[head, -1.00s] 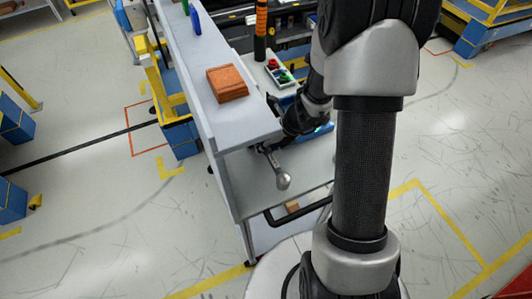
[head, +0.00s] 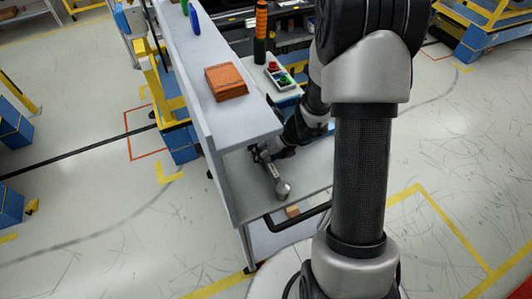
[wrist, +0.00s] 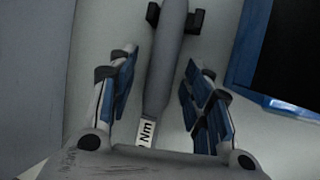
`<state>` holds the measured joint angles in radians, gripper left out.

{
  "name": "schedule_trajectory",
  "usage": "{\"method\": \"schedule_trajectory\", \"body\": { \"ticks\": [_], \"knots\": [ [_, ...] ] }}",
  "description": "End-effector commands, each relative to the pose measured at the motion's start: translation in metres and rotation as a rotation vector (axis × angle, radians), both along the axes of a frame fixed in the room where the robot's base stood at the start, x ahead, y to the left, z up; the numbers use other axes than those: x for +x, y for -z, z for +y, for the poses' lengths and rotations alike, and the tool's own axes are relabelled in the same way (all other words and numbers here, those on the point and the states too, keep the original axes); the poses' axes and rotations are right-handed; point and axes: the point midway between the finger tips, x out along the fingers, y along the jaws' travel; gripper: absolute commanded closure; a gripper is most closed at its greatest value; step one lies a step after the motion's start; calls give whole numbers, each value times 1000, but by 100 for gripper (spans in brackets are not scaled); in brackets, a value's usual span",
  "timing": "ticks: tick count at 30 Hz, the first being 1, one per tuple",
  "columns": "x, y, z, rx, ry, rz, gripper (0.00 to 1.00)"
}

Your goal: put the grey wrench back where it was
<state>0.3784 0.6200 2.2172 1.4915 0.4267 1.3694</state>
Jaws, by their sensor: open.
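The grey wrench (head: 277,176) lies on the lower shelf of the workbench in the head view, its round end toward the front edge. In the wrist view, the wrench (wrist: 164,65) runs lengthwise between my fingers, with a white label reading "Nm" near the palm. A black holder (wrist: 195,21) shows on both sides of its shaft; I cannot tell if the wrench is fully seated in it. My gripper (wrist: 161,64) is open around the wrench, with gaps at both sides. In the head view my gripper (head: 266,154) is partly hidden by the upper shelf.
An orange-brown box (head: 226,83) sits on the grey upper shelf (head: 240,128), whose edge overhangs close to my gripper. A blue-framed dark tray (wrist: 285,60) lies right of the wrench. A control box with coloured buttons (head: 282,78) stands behind. A black rail (head: 300,217) runs along the front.

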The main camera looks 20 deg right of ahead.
Motion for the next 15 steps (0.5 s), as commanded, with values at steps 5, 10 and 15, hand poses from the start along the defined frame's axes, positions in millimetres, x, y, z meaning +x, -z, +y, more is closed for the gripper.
{"method": "schedule_trajectory", "body": {
  "ticks": [5, 10, 15],
  "knots": [
    [0, 0, 0, 0, 0, 0, 54],
    [-2, -11, -2, -1, 1, -1, 54],
    [-14, -42, -12, -1, 3, -2, 54]
  ]
}}
